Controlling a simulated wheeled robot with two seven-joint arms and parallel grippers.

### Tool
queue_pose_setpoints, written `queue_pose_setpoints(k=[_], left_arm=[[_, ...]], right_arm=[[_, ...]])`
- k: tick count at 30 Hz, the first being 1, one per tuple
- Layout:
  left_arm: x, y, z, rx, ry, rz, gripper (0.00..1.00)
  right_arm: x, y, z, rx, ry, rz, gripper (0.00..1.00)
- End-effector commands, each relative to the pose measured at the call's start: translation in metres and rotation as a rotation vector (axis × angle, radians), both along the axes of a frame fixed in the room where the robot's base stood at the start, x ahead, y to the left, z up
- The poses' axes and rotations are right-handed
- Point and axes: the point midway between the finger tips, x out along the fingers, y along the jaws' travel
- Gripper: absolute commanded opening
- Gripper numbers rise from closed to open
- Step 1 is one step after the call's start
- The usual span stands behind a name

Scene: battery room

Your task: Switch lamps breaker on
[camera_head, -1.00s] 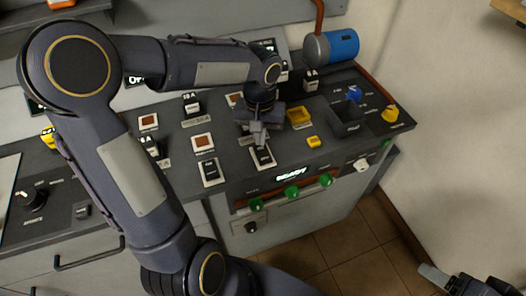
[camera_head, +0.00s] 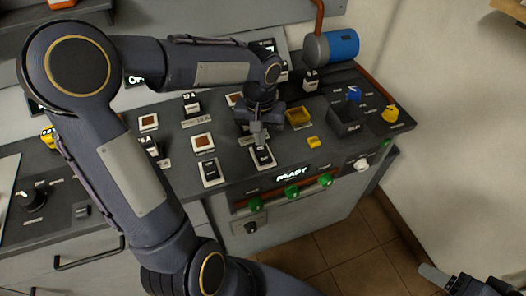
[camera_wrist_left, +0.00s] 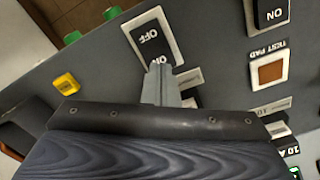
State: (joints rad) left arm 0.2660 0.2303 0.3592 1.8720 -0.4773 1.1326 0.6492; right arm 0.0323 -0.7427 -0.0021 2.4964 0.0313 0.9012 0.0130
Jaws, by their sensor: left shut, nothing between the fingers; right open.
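A black rocker switch in a white frame (camera_head: 263,157) sits on the sloping dark panel. In the left wrist view the rocker (camera_wrist_left: 152,42) shows OFF at one end and ON at the other. No lamps label on it is readable. My left gripper (camera_head: 258,141) is shut and empty, pointing down at the rocker. Its fingertips (camera_wrist_left: 160,78) are over or against the ON end and partly cover that word; contact cannot be told. My right gripper (camera_head: 458,284) is open and empty at the lower right, partly out of frame, away from the panel.
A similar rocker (camera_head: 209,172) stands to the left, beside a brown test pad (camera_head: 202,142). A yellow button (camera_head: 313,142) and an open dark bin (camera_head: 346,121) lie to the right.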

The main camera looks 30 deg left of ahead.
Motion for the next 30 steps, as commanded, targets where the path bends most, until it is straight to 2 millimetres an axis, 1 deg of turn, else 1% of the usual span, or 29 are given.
queue_pose_setpoints(k=[11,30], left_arm=[[0.000,0.000,-0.001,0.000,0.000,0.000,0.00],[0.000,0.000,-0.010,0.000,0.000,0.000,0.00]], right_arm=[[0.000,0.000,0.000,0.000,0.000,0.000,0.68],[0.000,0.000,-0.008,0.000,0.000,0.000,0.68]])
